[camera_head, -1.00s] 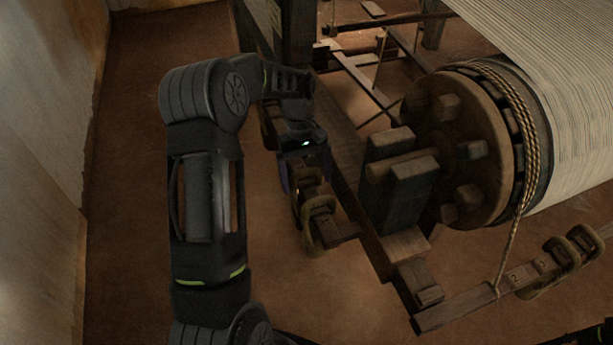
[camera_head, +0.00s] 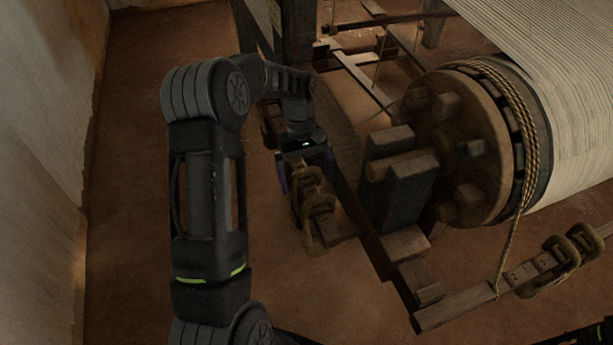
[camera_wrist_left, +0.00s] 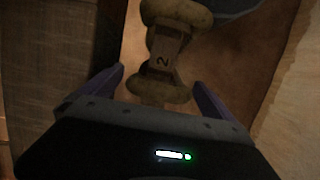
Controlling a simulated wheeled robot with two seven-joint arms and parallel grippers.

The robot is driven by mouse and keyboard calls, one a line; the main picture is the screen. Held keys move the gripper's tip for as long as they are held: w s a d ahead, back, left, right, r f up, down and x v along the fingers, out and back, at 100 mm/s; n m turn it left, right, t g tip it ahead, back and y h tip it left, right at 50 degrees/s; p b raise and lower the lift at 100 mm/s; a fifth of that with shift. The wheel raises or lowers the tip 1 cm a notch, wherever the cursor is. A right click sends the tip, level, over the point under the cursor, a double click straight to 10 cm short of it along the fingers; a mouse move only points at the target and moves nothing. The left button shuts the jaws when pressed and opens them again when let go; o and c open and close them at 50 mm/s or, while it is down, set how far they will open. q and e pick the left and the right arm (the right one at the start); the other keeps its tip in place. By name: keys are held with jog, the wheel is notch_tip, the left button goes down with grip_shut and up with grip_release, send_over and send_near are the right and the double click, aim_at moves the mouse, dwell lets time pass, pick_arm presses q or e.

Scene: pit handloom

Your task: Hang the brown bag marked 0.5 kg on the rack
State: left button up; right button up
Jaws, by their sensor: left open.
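My left gripper (camera_head: 300,172) reaches down at the near end of the loom, beside several tan loops (camera_head: 318,207) around a short wooden bar (camera_head: 342,228). In the left wrist view its two purple fingers (camera_wrist_left: 160,88) are apart, on either side of a tan rounded loop (camera_wrist_left: 160,89). A wooden face marked 2 (camera_wrist_left: 165,60) lies just beyond that loop. I cannot tell whether the fingers touch anything. No brown bag marked 0.5 kg can be made out in either view, and I cannot tell which part is the rack.
The wooden drum (camera_head: 468,145) with wound rope (camera_head: 525,125) stands right of my left gripper, behind dark posts (camera_head: 402,190). A numbered wooden bar (camera_head: 480,298) with tan loops (camera_head: 565,255) lies at lower right. A pale wall (camera_head: 45,150) is at left; the floor (camera_head: 125,200) beside it is clear.

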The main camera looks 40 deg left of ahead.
pick_arm(q)
jog(key=v, duration=0.7)
jog(key=shift+a+r+p, duration=0.15)
jog(key=shift+r+p, duration=0.2)
jog(key=shift+p, duration=0.05)
